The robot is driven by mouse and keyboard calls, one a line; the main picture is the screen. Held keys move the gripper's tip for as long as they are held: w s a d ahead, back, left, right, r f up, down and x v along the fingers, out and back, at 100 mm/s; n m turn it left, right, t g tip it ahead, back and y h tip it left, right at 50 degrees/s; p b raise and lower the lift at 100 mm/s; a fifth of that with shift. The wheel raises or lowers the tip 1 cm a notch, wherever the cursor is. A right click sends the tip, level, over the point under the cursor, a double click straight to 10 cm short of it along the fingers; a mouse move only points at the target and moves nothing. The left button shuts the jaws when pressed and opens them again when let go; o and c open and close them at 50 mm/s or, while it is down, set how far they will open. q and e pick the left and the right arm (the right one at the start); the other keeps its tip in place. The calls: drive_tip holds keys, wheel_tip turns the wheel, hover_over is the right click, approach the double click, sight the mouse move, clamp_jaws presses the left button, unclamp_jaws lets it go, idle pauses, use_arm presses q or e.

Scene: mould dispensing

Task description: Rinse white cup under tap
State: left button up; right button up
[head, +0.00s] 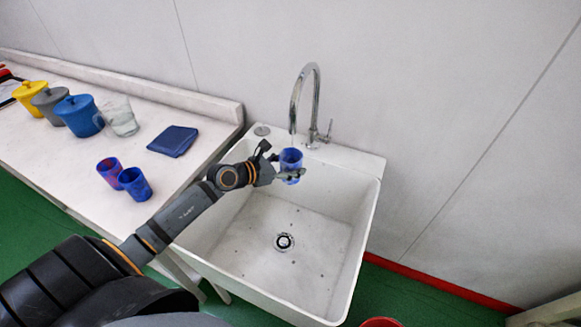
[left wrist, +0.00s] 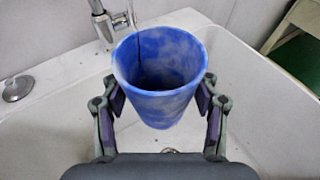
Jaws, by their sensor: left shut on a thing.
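The cup in my left gripper (head: 279,170) is blue with paler patches, not white; no plain white cup shows. The held cup (head: 290,157) is roughly upright above the sink basin, under the tap (head: 305,95). In the left wrist view the same cup (left wrist: 160,88) sits between the two fingers of my left gripper (left wrist: 160,105), its open mouth facing up. The tap spout (left wrist: 106,25) is just behind its rim. A thin line, perhaps water, runs from the spout toward the cup mouth. My right gripper is not in view.
The white sink (head: 325,250) has a drain (head: 284,242) and an otherwise empty basin. On the counter (head: 75,165) at left stand two patterned cups (head: 134,183), a folded blue cloth (head: 173,140), a clear jug (head: 119,115) and several lidded pots (head: 80,115). A wall stands behind.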

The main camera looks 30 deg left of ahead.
use_arm(q)
drive_tip(key=shift+d, duration=0.1)
idle(0.3)
drive_tip(key=shift+w+d, duration=0.2)
drive_tip(key=shift+d, duration=0.3)
drive_tip(key=shift+a, duration=0.2)
drive_tip(key=shift+s+a, duration=0.2)
drive_tip(key=shift+a, duration=0.25)
drive_tip(key=shift+d, duration=0.15)
drive_tip(key=shift+w+d, duration=0.2)
drive_tip(key=shift+d, duration=0.25)
